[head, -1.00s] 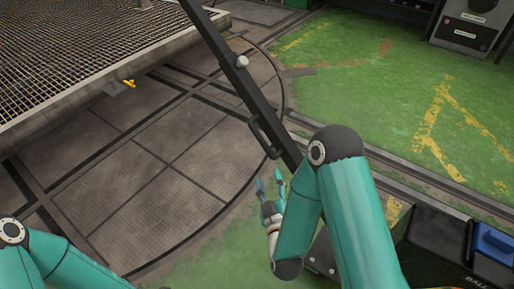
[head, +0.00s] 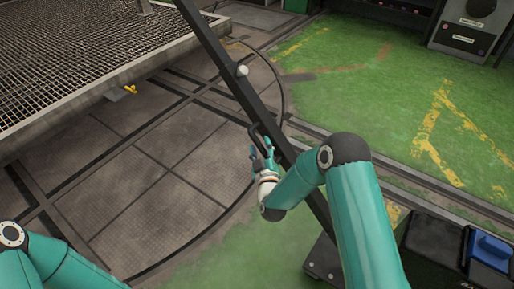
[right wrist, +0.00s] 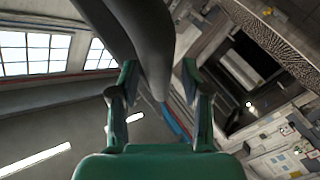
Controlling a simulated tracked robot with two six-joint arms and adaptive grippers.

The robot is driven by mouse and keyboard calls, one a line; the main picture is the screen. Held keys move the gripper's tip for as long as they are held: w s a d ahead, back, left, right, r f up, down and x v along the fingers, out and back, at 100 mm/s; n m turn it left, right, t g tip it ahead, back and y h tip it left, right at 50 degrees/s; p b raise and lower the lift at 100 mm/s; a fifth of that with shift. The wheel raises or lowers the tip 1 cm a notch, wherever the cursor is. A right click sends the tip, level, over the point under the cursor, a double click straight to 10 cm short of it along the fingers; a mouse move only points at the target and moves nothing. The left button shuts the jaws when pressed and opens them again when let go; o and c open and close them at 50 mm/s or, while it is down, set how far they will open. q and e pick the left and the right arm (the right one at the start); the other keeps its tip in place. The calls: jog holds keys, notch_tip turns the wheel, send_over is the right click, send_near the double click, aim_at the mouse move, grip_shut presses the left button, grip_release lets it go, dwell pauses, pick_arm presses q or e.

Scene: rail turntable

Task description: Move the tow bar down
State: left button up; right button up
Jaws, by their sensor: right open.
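The tow bar (head: 212,47) is a long dark bar that slants from the top of the head view down to the right, behind my right arm. A pale knob (head: 242,70) sits on it, with a dark loop handle (head: 256,130) on its side below. My right gripper (head: 262,149) is open at the lower part of the handle. In the right wrist view a thick grey curved piece (right wrist: 150,50) reaches down between the open fingers of the right gripper (right wrist: 160,88); I cannot tell whether they touch it. My left gripper is out of view.
A grated deck (head: 75,45) with a yellow piece (head: 130,90) at its edge stands upper left. The round turntable floor (head: 150,150) lies below. A dark box with a blue item (head: 490,248) is at lower right. Green floor (head: 370,100) is open beyond.

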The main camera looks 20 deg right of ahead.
jog(key=shift+w, duration=0.25)
grip_shut()
